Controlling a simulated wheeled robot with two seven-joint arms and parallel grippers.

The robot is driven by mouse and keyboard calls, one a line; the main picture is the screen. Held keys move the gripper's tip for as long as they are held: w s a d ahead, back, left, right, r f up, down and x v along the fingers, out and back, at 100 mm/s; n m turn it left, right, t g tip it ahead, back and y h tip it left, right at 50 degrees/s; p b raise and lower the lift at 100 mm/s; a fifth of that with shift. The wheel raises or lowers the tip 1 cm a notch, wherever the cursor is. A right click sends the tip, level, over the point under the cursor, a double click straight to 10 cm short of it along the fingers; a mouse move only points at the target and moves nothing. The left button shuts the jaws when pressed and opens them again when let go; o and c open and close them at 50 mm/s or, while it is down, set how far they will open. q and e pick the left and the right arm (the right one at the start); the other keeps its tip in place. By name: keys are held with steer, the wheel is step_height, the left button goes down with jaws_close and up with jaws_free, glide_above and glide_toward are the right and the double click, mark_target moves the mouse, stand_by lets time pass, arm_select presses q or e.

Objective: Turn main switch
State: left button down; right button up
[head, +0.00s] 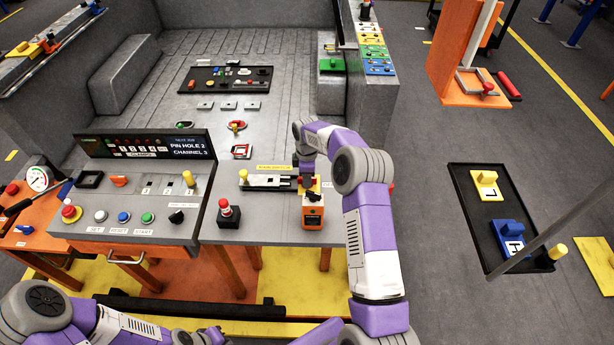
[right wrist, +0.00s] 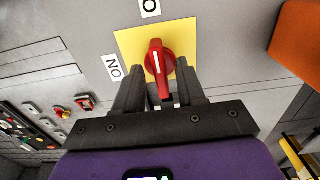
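The main switch is a red rotary knob (right wrist: 161,66) with a white line, on a yellow plate (right wrist: 130,45). Its line points roughly up in the right wrist view, towards a label (right wrist: 150,8) reading "O", cut off by the frame edge. A second label (right wrist: 113,67) reads "ON" at its left. My right gripper (right wrist: 160,85) is open, its fingers on either side of the knob's lower end, with gaps visible. In the head view my right gripper (head: 307,182) is over the table and mostly hides the switch.
An orange box (head: 313,212) stands just in front of the right gripper. A red emergency button (head: 227,208) stands left of it. A control panel (head: 128,210) with several buttons lies further left. A black tray (head: 482,223) with yellow and blue blocks is at right.

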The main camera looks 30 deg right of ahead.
steer(key=shift+r+p, duration=0.3)
steer(key=shift+r, duration=3.5)
